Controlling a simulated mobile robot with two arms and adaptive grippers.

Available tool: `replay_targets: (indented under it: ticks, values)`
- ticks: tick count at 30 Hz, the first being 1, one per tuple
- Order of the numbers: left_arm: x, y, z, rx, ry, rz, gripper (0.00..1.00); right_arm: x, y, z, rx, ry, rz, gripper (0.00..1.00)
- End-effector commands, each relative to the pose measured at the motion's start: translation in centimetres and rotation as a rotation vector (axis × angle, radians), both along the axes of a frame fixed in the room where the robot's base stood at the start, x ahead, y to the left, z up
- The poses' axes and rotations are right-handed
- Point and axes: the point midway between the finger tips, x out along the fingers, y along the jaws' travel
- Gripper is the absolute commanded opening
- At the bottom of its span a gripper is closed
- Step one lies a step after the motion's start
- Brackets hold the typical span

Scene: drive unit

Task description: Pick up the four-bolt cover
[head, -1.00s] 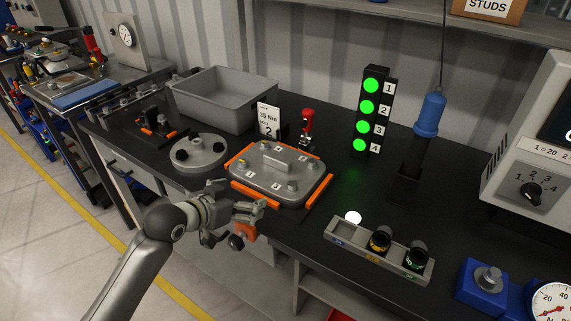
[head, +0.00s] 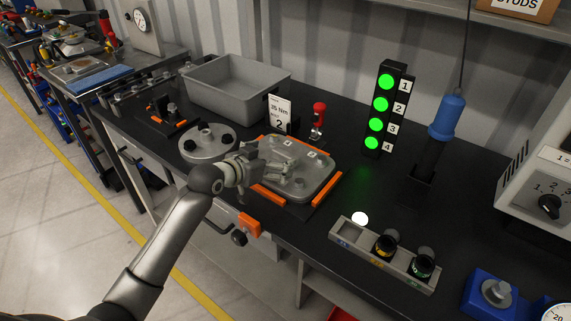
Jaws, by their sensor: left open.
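The four-bolt cover (head: 312,178) is a grey rounded rectangular plate with numbered corner labels. It sits in an orange-edged fixture (head: 323,200) on the black bench. My left gripper (head: 268,158) is open above the cover's left part, near its raised middle handle. It hides the cover's left corner and part of the handle, and I cannot tell whether it touches them. My right gripper is not in view.
A round grey flange (head: 207,146) lies left of the cover, with a grey bin (head: 235,88) behind it. A sign (head: 279,113) and a red-topped tool (head: 318,118) stand behind the cover. A lamp tower (head: 380,112) and socket tray (head: 385,254) are to the right.

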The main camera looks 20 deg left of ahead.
Motion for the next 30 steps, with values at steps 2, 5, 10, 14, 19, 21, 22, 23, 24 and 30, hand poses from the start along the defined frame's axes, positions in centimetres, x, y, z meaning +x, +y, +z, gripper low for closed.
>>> replay_targets:
  ticks: [2, 5, 10, 14, 19, 21, 22, 23, 24, 30]
  values:
    - [0.8, -0.5, -0.3, -0.003, 0.003, 0.001, 1.0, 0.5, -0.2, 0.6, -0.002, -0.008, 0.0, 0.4]
    - [1.9, -1.0, -1.0, -0.003, 0.003, 0.001, 1.0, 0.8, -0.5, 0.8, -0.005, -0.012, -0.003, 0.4]
    - [3.1, -1.4, -1.6, -0.001, 0.002, 0.001, 1.0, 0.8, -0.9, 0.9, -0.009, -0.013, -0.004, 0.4]
    - [3.4, -1.5, -1.8, 0.001, 0.002, 0.0, 1.0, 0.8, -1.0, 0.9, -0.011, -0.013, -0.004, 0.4]
    - [3.4, -1.5, -1.8, 0.001, 0.002, 0.0, 1.0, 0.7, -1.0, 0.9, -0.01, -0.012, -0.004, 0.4]
    - [3.4, -1.5, -1.8, 0.001, 0.002, 0.0, 0.94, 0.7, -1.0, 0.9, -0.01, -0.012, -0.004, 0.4]
    - [3.4, -1.5, -1.8, 0.001, 0.002, 0.0, 0.9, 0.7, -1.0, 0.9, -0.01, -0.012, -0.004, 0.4]
    - [3.3, -1.5, -1.8, 0.001, 0.002, 0.0, 0.86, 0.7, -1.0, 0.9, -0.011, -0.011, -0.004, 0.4]
    - [3.3, -1.5, -1.8, 0.0, 0.001, 0.0, 0.81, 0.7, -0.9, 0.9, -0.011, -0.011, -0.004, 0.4]
    - [3.3, -1.4, -1.8, 0.001, 0.002, 0.0, 0.55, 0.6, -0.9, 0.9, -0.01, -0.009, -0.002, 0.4]
